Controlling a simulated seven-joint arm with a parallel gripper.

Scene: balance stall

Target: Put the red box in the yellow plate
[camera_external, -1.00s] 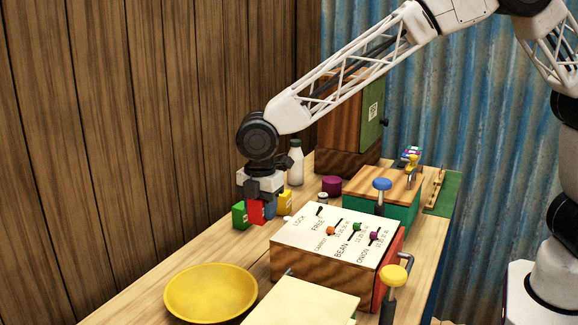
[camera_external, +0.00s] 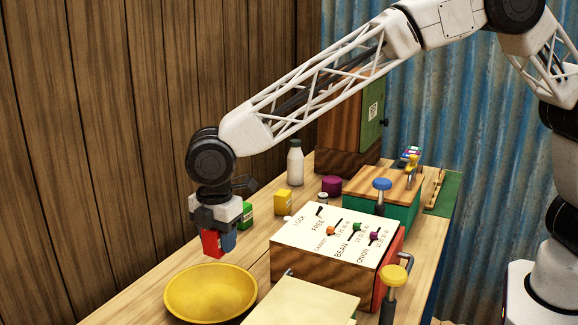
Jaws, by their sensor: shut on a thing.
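My gripper (camera_external: 218,232) is shut on the red box (camera_external: 211,243) and holds it in the air, just above the far rim of the yellow plate. The red box hangs below the jaws, with a blue piece (camera_external: 229,241) right beside it at the jaws; I cannot tell whether that is a finger or another box. The yellow plate (camera_external: 180,300) is a round, shallow bowl near the front left of the wooden table, and its visible inside is empty.
A green box (camera_external: 246,214) and a yellow box (camera_external: 282,203) stand behind my gripper, near a white bottle (camera_external: 295,163). A white-topped panel with sliders (camera_external: 330,245) stands right of the plate. Bare tabletop (camera_external: 130,300) lies left of the plate.

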